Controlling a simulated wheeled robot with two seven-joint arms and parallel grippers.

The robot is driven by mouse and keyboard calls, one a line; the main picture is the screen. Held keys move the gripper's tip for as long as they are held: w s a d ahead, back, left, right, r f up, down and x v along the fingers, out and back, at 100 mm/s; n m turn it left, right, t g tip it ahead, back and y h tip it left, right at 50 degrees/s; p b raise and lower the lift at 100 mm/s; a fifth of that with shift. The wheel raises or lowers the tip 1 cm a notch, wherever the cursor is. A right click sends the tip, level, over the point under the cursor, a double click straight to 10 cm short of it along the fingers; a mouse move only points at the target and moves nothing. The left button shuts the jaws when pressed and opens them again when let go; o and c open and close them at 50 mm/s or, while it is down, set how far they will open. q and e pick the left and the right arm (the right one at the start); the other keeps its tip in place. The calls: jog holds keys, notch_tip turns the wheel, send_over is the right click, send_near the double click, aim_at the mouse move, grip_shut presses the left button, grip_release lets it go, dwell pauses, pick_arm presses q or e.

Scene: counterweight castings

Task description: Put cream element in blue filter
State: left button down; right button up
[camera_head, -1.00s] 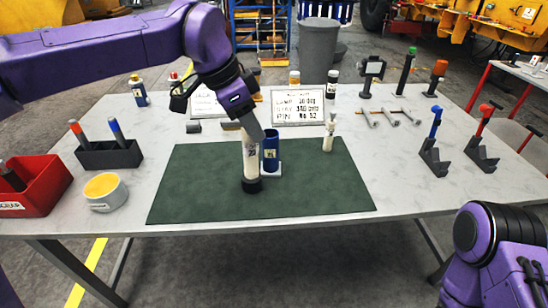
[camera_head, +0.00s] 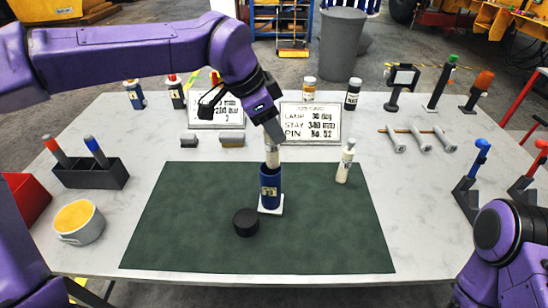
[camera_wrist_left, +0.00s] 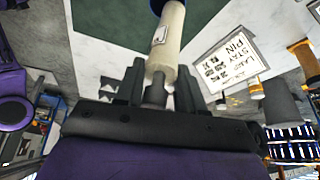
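The filter stands on a white base on the green mat (camera_head: 330,235). My left gripper (camera_head: 273,138) is above the filter, shut on the element's top. In the left wrist view the gripper (camera_wrist_left: 157,88) has its fingers about the grey stem of the cream element (camera_wrist_left: 170,38), and the filter's blue edge (camera_wrist_left: 157,5) shows at the far end. My right gripper is out of view.
A black round piece (camera_head: 246,222) lies in front of the filter. A slim cream bottle (camera_head: 345,165) stands at right on the mat. Signs (camera_head: 311,122), a dark holder (camera_head: 91,173) and a yellow-topped tub (camera_head: 79,222) stand around. The mat's front is clear.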

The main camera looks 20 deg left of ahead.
aim_at(268, 138)
pick_arm(q)
jog(key=shift+g, duration=0.4)
jog(key=f, duration=0.2)
jog(key=w+f, duration=0.1)
jog(key=f, duration=0.2)
jog(key=w+f, duration=0.1)
jog(key=f, duration=0.2)
jog(key=shift+f+p, duration=0.1)
jog(key=shift+p, duration=0.25)
jog(key=c, duration=1.1)
grip_release()
jog(key=shift+c, duration=0.2)
jog(key=o, duration=0.4)
jog(key=shift+s+a+r, duration=0.1)
jog(key=shift+s+r, duration=0.3)
jog(key=shift+s, duration=0.25)
jog(key=shift+s+r, duration=0.35)
jog(key=shift+s, duration=0.25)
jog(key=shift+w, duration=0.4)
jog(key=v, duration=0.3)
jog(key=shift+w+b, duration=0.35)
jog(key=shift+b, duration=0.05)
jog(key=v, duration=0.5)
jog(key=b+v, duration=0.1)
jog(key=v, duration=0.2)
jog(key=shift+s+r, duration=0.3)
jog(key=shift+s, duration=0.1)
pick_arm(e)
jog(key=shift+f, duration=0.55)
